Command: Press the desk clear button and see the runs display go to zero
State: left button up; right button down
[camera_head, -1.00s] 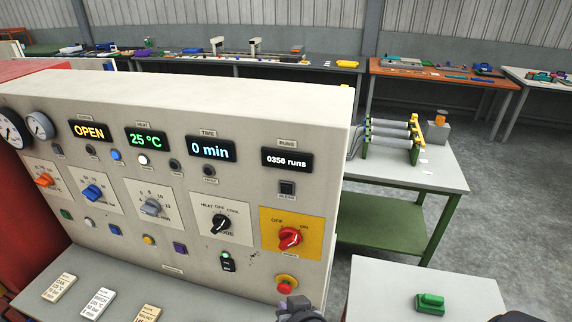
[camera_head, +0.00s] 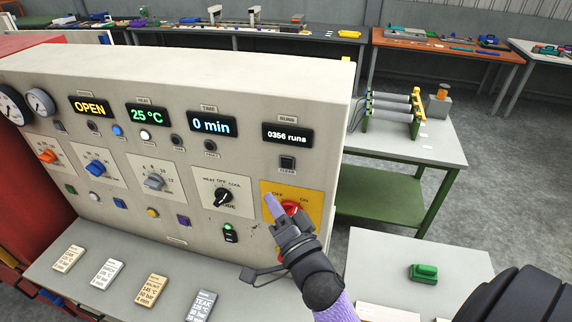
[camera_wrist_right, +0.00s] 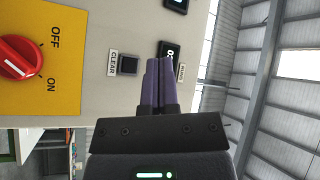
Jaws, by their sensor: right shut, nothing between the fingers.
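The clear button (camera_head: 287,163) is a small dark square on the press panel, above its CLEAR label. The runs display (camera_head: 287,135) sits above it and reads 0356 runs. My right gripper (camera_head: 270,200) is shut and empty, with purple fingers, in front of the yellow switch plate below the button. In the right wrist view the fingers (camera_wrist_right: 158,62) point at the panel beside the clear button (camera_wrist_right: 128,65), apart from it in the picture. They partly cover the runs display (camera_wrist_right: 170,50) there. My left gripper is not in view.
The red rotary switch (camera_head: 291,208) on the yellow plate is partly behind my right gripper. Several labelled cards (camera_head: 109,272) lie on the ledge below the panel. A green object (camera_head: 424,272) sits on the table at right.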

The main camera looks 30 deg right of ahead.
aim_at(286, 164)
jog(key=shift+w+d+b, duration=0.3)
jog(key=shift+w+d, duration=0.95)
jog(key=shift+d, duration=0.25)
jog(key=shift+w+d+b, duration=0.3)
jog(key=shift+w+d, duration=0.9)
jog(key=shift+d, duration=0.25)
jog(key=shift+w+d, duration=0.25)
jog(key=shift+d, duration=0.05)
jog(key=shift+w+d, duration=0.25)
dwell(0.3)
dwell(0.4)
jog(key=shift+s+a+p, duration=0.45)
jog(key=shift+s+a, duration=0.05)
jog(key=shift+a, duration=0.05)
jog(key=shift+a, duration=0.1)
